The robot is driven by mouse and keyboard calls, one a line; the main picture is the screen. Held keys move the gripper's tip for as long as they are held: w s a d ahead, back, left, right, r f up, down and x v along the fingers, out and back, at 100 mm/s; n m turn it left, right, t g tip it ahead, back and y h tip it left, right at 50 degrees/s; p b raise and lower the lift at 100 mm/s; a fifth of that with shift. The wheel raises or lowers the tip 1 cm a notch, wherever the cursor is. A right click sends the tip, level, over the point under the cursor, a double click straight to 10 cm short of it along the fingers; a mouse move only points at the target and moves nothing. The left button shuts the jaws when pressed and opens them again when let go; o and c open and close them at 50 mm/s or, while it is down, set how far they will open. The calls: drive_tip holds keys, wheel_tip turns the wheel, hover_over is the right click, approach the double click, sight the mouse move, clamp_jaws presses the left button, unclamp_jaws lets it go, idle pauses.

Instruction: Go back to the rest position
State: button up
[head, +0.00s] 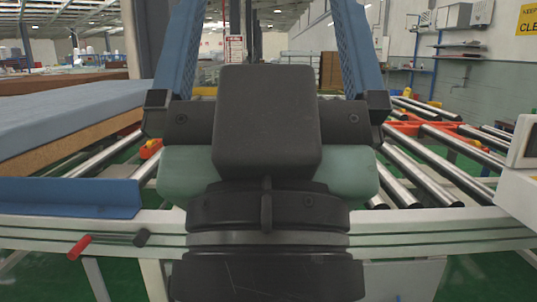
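My gripper (268,25) fills the middle of the head view, with its dark body low and its two blue fingers pointing up and away. The fingers are wide apart with nothing visible between them, so it is open and empty. The finger ends run out of the top of the picture. A mattress (65,108) with a blue-grey top and a brown side lies on the rollers at the left, apart from my gripper. My gripper hides the middle of the conveyor.
Roller conveyors (425,180) with metal rollers run on both sides behind a pale front rail (440,240). A blue plate (70,197) and a red-handled lever (80,248) are at the front left. A white box-like unit (518,195) stands at the right edge. The floor is green.

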wheel_tip(320, 180, up, 34)
drive_tip(key=p, duration=3.2)
drive_tip(key=shift+r, duration=0.2)
drive_tip(key=shift+w, duration=0.1)
